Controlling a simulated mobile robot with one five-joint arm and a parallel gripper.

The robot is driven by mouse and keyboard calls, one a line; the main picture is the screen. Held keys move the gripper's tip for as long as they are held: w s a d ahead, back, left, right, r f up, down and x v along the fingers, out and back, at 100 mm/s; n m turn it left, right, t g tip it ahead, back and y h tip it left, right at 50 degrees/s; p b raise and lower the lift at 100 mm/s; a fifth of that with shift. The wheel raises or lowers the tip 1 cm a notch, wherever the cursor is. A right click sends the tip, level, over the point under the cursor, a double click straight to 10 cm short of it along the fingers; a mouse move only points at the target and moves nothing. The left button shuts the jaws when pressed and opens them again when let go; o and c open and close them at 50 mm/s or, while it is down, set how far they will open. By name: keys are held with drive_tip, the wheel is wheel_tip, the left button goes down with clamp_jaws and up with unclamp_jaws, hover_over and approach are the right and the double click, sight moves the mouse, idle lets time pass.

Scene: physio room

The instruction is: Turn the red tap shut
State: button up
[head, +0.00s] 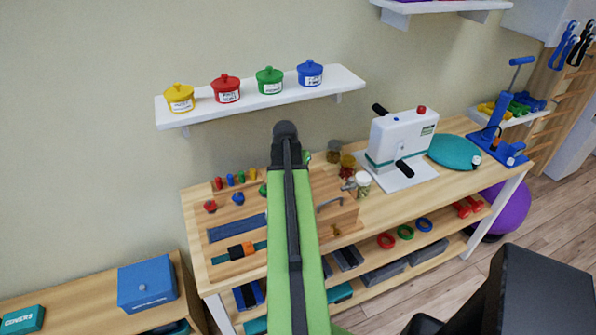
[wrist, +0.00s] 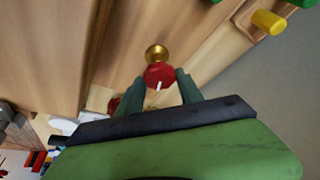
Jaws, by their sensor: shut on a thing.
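In the wrist view the red tap (wrist: 158,73) is a round red handle with a white mark, next to a brass fitting (wrist: 157,53) against a wooden surface. My gripper (wrist: 163,82) has one dark green finger on each side of the red handle and is shut on it. The white mark is slanted in the picture. In the head view my green arm rises in front of the bench, and I cannot make out the gripper or the red tap there.
The wooden bench (head: 225,275) carries small coloured pegs and knobs, jars (head: 363,184) and a white machine (head: 402,135). A wall shelf (head: 258,100) above holds several coloured pots. A yellow peg (wrist: 268,22) shows at the upper right of the wrist view.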

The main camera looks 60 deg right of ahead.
drive_tip(key=m+g, duration=0.1)
drive_tip(key=m, duration=0.1)
drive_tip(key=m+g, duration=0.1)
drive_tip(key=m, duration=0.4)
drive_tip(key=shift+w+d+g+y, duration=0.1)
drive_tip(key=shift+w+g+y, duration=0.2)
drive_tip(key=shift+g, duration=0.1)
drive_tip(key=m+g+y, duration=0.1)
drive_tip(key=m, duration=0.2)
drive_tip(key=shift+m, duration=0.4)
drive_tip(key=shift+d+m+g+y, duration=0.1)
drive_tip(key=shift+m+g+y, duration=0.35)
drive_tip(key=shift+m, duration=1.15)
drive_tip(key=o, duration=1.4)
